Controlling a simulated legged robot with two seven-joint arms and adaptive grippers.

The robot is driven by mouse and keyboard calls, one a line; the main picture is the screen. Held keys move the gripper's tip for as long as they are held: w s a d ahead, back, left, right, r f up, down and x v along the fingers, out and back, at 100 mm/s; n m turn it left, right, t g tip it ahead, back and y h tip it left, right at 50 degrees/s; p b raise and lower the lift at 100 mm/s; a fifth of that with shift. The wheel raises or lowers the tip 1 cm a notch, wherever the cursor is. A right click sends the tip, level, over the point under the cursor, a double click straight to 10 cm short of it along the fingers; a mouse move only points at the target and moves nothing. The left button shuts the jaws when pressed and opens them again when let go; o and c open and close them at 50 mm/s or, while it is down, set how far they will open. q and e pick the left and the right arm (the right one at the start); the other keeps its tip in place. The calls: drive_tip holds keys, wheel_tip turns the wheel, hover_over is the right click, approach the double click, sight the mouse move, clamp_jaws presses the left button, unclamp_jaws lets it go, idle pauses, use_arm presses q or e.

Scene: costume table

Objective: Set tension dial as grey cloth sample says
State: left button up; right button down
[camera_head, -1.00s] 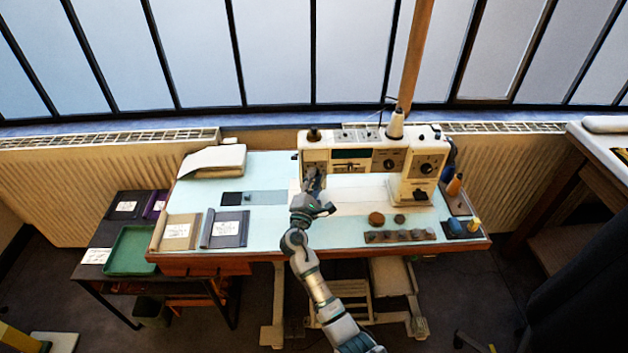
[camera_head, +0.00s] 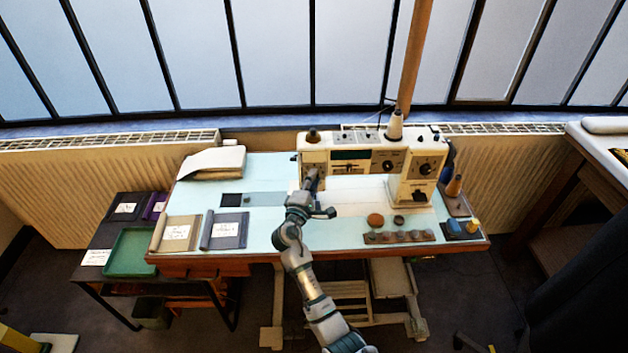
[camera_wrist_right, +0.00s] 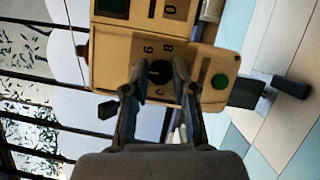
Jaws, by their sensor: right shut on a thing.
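My right gripper (camera_head: 311,175) is at the left end of the white sewing machine (camera_head: 345,142). In the wrist view its two fingers (camera_wrist_right: 158,75) are closed on either side of the dark round tension dial (camera_wrist_right: 159,71) on the machine's beige face. Several digits are printed around the dial; I cannot read its setting surely. In the head view the gripper and arm hide the dial. The grey cloth sample (camera_head: 212,230) lies at the table's front left with a white written label (camera_head: 229,229), too small to read. My left gripper is not in view.
A cream sample (camera_head: 157,233) lies left of the grey one. A green tray (camera_head: 131,250) stands on a lower side table. A green button (camera_wrist_right: 220,81) sits close to the fingers. A round brown object (camera_head: 375,220) and a strip of small pieces (camera_head: 398,238) lie at right.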

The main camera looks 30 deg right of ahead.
drive_tip(key=shift+w+a+f, duration=0.15)
drive_tip(key=shift+a, duration=0.05)
drive_tip(key=c, duration=1.2)
unclamp_jaws()
drive_tip(key=shift+o, duration=1.3)
drive_tip(key=shift+w+f, duration=0.15)
drive_tip(key=shift+w, duration=0.05)
drive_tip(key=r+v, duration=0.1)
drive_tip(key=v, duration=1.1)
drive_tip(key=shift+f, duration=0.4)
drive_tip(key=shift+d, duration=0.1)
drive_tip(key=shift+f, duration=0.1)
